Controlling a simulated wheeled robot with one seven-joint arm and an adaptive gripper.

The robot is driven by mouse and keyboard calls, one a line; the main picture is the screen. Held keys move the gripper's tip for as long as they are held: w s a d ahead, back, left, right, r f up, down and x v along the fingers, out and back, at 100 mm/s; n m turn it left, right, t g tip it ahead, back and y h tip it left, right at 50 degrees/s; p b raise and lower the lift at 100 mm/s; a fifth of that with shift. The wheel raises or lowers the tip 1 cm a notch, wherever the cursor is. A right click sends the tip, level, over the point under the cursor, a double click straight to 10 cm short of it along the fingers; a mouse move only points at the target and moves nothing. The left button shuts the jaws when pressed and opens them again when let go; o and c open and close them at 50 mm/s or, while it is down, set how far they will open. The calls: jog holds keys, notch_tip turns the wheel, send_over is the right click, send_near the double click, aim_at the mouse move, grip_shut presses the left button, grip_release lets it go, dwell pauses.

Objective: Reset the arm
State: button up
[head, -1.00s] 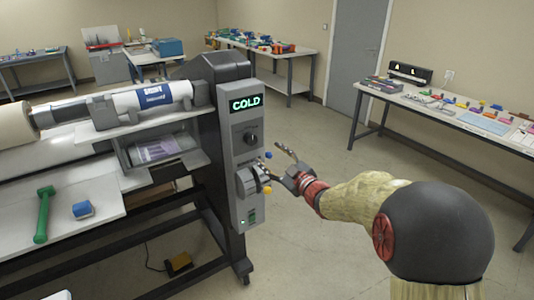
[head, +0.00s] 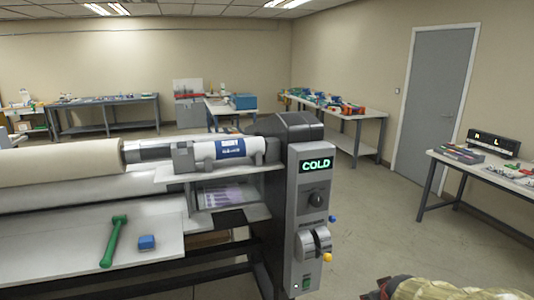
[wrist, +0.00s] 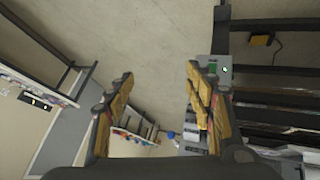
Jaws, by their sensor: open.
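My gripper (wrist: 155,100) shows in the wrist view, its two yellow-and-black fingers spread wide apart with nothing between them. In the head view only part of my arm shows at the bottom right edge, and the gripper is out of frame. The laminator's control panel (head: 311,205) stands in the middle right of the head view. Lower down are a grey lever unit (head: 313,243), a yellow knob (head: 327,257) and a blue knob (head: 333,219).
A side table (head: 480,185) with small items stands at the right. The floor (head: 380,230) between them is clear. A yellow pedal (wrist: 262,40) lies on the floor.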

jog(key=s+a+r+y, duration=0.1)
jog(key=s+a+r, duration=0.3)
jog(key=s, duration=0.4)
jog(key=s+a+r+m+g, duration=0.1)
jog(key=s+a+r, duration=0.3)
jog(key=s, duration=0.5)
jog(key=s+a+r+y, duration=0.1)
jog(key=s+a+r, duration=0.3)
jog(key=s, duration=0.5)
jog(key=shift+a+m+g+y, duration=0.3)
jog(key=shift+a+g, duration=0.1)
jog(key=shift+a, duration=0.5)
